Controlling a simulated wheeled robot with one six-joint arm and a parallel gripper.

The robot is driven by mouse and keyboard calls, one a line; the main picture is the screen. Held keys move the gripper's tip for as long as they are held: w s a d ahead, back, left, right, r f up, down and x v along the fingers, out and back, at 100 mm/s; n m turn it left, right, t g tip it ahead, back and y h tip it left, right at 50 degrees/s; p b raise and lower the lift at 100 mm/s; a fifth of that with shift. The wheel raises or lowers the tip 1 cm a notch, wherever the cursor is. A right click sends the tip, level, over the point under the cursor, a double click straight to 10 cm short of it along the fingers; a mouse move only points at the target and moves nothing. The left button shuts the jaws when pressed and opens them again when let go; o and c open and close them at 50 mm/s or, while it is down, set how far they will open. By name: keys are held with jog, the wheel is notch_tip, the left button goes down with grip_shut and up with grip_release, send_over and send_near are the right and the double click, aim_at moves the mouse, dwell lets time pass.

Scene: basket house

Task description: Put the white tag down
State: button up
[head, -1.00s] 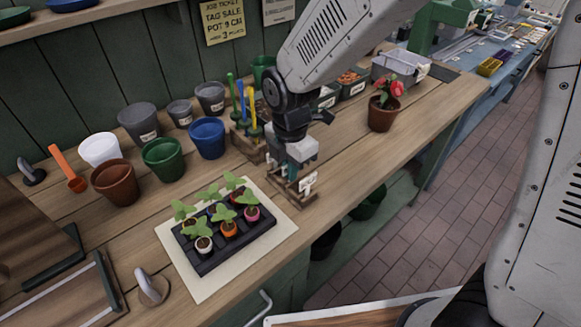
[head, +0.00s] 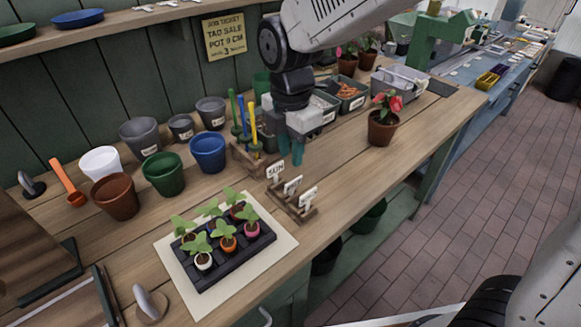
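Three white tags with dark lettering stand upright in a small wooden rack (head: 303,213) on the bench: a back tag (head: 276,172), a middle tag (head: 293,185) and a front tag (head: 308,196). The frame does not show which of them the task means. My gripper (head: 291,158) points down just behind and above the rack, apart from the tags. Its two teal fingers show a gap between them, with nothing visible held.
A black tray (head: 239,264) of several seedlings lies on a pale mat (head: 192,290) in front. A wooden holder (head: 247,160) with coloured tools stands close left of my gripper. A potted red flower (head: 383,122) stands right. The bench between rack and flower is clear.

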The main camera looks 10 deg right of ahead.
jog(key=shift+d+r, duration=0.1)
jog(key=shift+r, duration=1)
jog(key=s+d+r+m, duration=0.2)
jog(key=s+d+m, duration=0.7)
jog(key=m, duration=0.3)
jog(key=s+d+r+m+t, duration=0.1)
jog(key=s+d+r+m, duration=0.2)
jog(key=s+d+m, duration=0.7)
jog(key=d+m, duration=0.1)
jog(key=m, duration=0.1)
jog(key=shift+s+d+m, duration=0.25)
jog(key=shift+d+m, duration=0.05)
jog(key=shift+m, duration=0.1)
jog(key=shift+o, duration=0.5)
